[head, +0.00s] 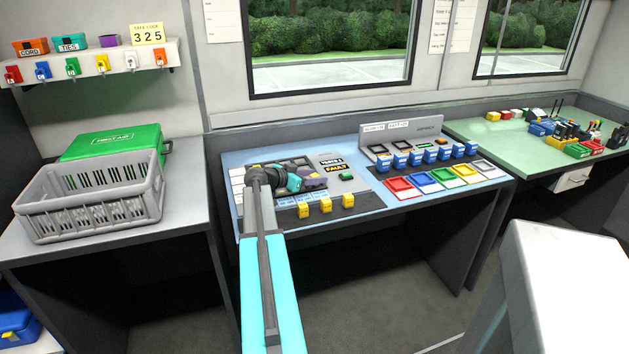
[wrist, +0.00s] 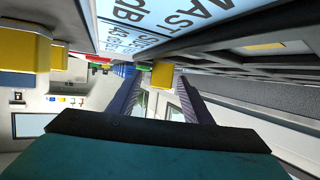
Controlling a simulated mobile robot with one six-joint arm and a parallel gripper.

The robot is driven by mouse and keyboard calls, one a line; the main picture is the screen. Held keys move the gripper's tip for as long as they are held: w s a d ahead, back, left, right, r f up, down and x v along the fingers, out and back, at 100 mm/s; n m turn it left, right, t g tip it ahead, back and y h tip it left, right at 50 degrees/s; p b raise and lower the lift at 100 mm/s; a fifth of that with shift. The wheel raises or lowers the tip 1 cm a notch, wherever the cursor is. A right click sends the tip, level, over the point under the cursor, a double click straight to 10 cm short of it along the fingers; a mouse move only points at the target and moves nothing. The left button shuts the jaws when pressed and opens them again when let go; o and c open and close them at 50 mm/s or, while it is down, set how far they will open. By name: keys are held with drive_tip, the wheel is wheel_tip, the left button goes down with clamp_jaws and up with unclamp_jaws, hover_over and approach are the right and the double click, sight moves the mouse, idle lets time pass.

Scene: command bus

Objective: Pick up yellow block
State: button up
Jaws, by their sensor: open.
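Three yellow blocks stand in a row along the front of the control console, the left one (head: 302,210), the middle one (head: 326,205) and the right one (head: 348,200). My gripper (head: 308,179) is low over the console's left part, behind this row, and points right. In the wrist view my gripper (wrist: 161,92) has its two dark fingers apart. A yellow block (wrist: 162,75) shows between the fingertips; I cannot tell whether it is within them or beyond. Two more yellow blocks show at the left, one (wrist: 18,45) large and one (wrist: 59,57) smaller. No block is held.
The console (head: 372,205) also carries blue blocks (head: 430,155) and coloured trays (head: 455,177) at the right. A grey crate (head: 95,205) stands on the left table. A green table (head: 500,135) with small items is at the right. A large label is close in the wrist view.

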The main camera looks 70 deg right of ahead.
sight(315, 175)
drive_tip(key=shift+s+d+f, duration=0.2)
drive_tip(key=shift+d, duration=0.15)
idle(0.3)
drive_tip(key=c, duration=1.1)
drive_tip(key=shift+c, duration=0.2)
drive_tip(key=shift+r, duration=0.2)
drive_tip(key=shift+r+b, duration=0.45)
drive_tip(key=shift+r, duration=4.4)
